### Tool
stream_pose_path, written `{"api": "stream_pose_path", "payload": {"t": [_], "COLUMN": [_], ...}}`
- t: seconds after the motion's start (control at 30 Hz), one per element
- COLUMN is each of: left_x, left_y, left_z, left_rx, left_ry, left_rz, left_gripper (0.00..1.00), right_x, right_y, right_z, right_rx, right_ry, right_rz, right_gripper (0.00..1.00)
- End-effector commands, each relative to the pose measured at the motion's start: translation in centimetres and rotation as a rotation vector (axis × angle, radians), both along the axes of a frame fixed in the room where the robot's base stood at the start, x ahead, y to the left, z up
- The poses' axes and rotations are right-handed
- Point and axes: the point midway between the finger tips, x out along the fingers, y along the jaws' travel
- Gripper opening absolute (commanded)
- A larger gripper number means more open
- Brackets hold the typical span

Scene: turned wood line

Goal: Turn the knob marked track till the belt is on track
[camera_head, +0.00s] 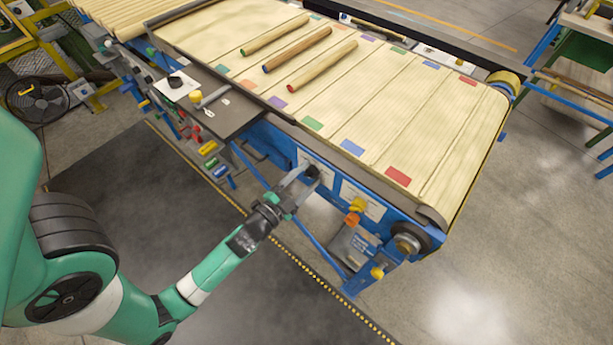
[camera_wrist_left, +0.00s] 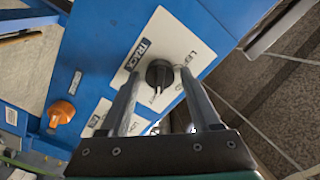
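The black knob (camera_wrist_left: 160,73) sits on a white plate marked TRACK (camera_wrist_left: 140,52) on the blue side of the machine. It also shows in the head view (camera_head: 313,171). My left gripper (camera_wrist_left: 159,76) faces the knob, one finger on each side with a visible gap, so it is open; whether the tips reach beside the knob or stop short is unclear. It also shows in the head view (camera_head: 301,186). The pale belt (camera_head: 430,125) carries coloured marks along its edges and several turned wood sticks (camera_head: 297,48). My right gripper is not in view.
A dark side shelf (camera_head: 235,110) juts out at the left of the panel. A dark floor mat (camera_head: 170,200) lies in front.

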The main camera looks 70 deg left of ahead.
Motion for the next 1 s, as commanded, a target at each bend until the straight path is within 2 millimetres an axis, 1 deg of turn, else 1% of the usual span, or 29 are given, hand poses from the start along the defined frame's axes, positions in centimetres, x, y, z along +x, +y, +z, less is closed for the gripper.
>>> {"api": "stream_pose_path", "payload": {"t": [0.3, 0.43, 0.57, 0.67, 0.7, 0.8, 0.9, 1.0], "left_x": [0.0, -0.8, -3.0, -5.2, -6.1, -8.0, -9.2, -9.9], "left_y": [0.0, -0.5, -1.7, -3.0, -3.5, -4.5, -5.3, -5.6], "left_z": [0.0, -0.3, -0.6, -0.9, -1.1, -0.9, -0.8, -0.4], "left_rx": [-0.002, -0.003, -0.004, -0.003, -0.003, -0.002, -0.001, -0.002], "left_ry": [0.000, 0.001, 0.003, 0.003, 0.003, 0.002, 0.001, 0.001], "left_rz": [0.000, 0.001, 0.000, 0.000, 0.000, -0.001, -0.001, 0.000], "left_gripper": [0.74, 0.74, 0.74, 0.74, 0.74, 0.74, 0.74, 0.74], "right_x": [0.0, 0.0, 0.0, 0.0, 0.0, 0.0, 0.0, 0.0], "right_y": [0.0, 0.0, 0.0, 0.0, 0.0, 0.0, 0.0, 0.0], "right_z": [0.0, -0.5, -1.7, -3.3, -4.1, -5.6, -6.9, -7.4], "right_rx": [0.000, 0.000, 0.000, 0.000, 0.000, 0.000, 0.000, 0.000], "right_ry": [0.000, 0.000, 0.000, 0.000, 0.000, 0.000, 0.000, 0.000], "right_rz": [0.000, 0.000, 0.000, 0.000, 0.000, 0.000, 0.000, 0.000], "right_gripper": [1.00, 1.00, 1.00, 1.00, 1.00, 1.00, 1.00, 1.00]}}
